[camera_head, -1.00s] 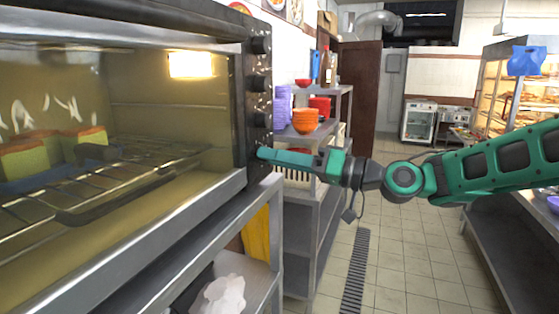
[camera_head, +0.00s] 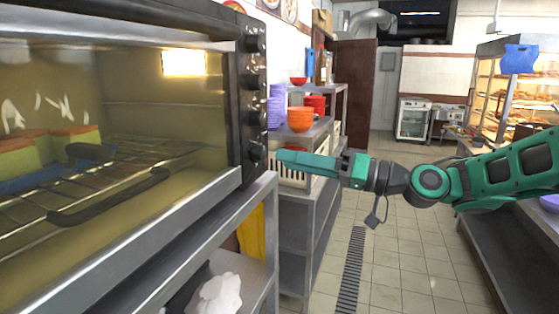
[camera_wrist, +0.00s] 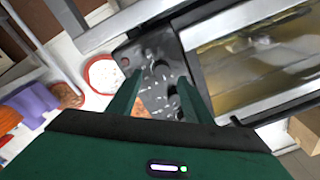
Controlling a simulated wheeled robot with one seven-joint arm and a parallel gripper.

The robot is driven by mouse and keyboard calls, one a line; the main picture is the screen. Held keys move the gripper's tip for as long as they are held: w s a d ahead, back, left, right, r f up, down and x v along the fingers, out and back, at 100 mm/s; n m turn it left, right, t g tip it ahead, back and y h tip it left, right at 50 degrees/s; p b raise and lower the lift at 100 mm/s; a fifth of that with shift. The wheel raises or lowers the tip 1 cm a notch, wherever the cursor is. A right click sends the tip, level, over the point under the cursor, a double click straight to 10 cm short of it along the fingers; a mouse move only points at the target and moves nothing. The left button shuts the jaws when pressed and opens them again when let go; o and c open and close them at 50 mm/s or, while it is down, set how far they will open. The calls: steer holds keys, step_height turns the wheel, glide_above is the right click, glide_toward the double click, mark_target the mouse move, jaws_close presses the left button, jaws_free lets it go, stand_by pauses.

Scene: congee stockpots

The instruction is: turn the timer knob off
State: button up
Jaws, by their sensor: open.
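The oven (camera_head: 120,245) stands at the left with its lit window. A dark control panel (camera_head: 248,100) on its right edge carries several black knobs in a column. The lowest knob (camera_head: 257,152) is the closest to my gripper (camera_head: 280,157); I cannot tell from markings which knob is the timer. My gripper is open and empty, its fingertips just right of the lowest knob and apart from it. In the wrist view the panel (camera_wrist: 130,53) and dark knobs (camera_wrist: 161,70) show between and beyond the two fingers of my gripper (camera_wrist: 160,78). The knobs' pointer positions are too small to read.
Behind the gripper is a grey shelf (camera_head: 300,210) with orange bowls (camera_head: 300,119) and purple bowls (camera_head: 276,105). A metal stand (camera_head: 250,215) carries the oven. The tiled floor (camera_head: 400,265) is open to the right, and a lit display case (camera_head: 500,100) stands farther right.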

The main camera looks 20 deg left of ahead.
steer(key=shift+s+d+f, duration=0.1)
steer(key=shift+d+f, duration=0.05)
steer(key=shift+d, duration=1.2)
steer(key=shift+s+d+f, duration=0.1)
steer(key=shift+d, duration=1.2)
